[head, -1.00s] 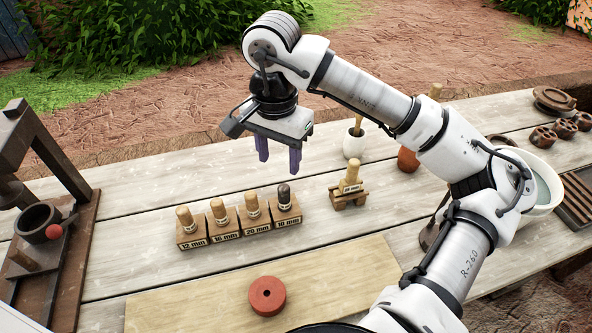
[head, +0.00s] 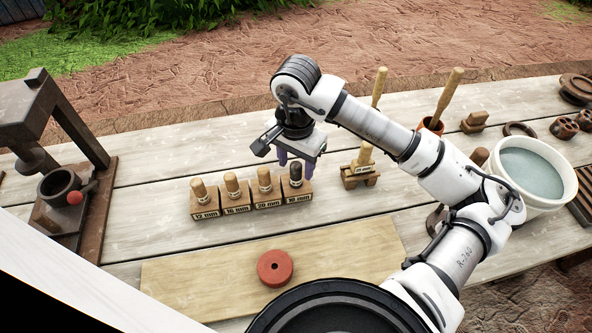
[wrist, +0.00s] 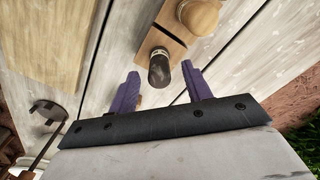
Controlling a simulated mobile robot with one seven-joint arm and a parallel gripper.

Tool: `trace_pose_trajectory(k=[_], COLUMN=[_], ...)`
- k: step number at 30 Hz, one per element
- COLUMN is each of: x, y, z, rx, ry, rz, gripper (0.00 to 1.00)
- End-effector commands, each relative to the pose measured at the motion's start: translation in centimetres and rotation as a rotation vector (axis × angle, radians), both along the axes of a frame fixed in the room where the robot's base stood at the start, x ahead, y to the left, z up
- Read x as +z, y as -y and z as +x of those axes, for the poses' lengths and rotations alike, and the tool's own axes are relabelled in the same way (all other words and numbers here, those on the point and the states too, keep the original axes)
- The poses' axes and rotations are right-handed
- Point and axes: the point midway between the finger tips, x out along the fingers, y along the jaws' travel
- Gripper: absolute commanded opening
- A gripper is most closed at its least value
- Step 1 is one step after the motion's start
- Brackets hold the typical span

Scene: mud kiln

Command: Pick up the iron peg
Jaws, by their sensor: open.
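The iron peg (head: 296,174) is the dark, round-topped peg standing upright in the rightmost of a row of labelled wooden blocks. The iron peg also shows in the wrist view (wrist: 159,70), seen from above. My gripper (head: 295,162) is open, its purple fingers just above and behind the peg in the head view. In the wrist view the gripper (wrist: 160,75) has one fingertip on each side of the peg's head in the picture. No contact is visible, and the exact height gap cannot be told.
Pale wooden pegs (head: 265,180) stand in the neighbouring blocks to the left. A small wooden stand (head: 360,181) with another peg is close on the right. A red disc (head: 275,268) lies on a board in front. A dark press (head: 70,190) stands left.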

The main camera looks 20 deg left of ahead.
Motion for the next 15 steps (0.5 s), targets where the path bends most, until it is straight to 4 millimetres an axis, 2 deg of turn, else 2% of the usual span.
trace_pose_trajectory(k=[8, 15], x=[-3.0, -3.5], y=[0.0, 0.0], z=[-0.1, -0.1], rx=[-0.002, 0.0], ry=[-0.002, 0.0], rz=[0.001, 0.001], gripper=[0.49, 0.49])
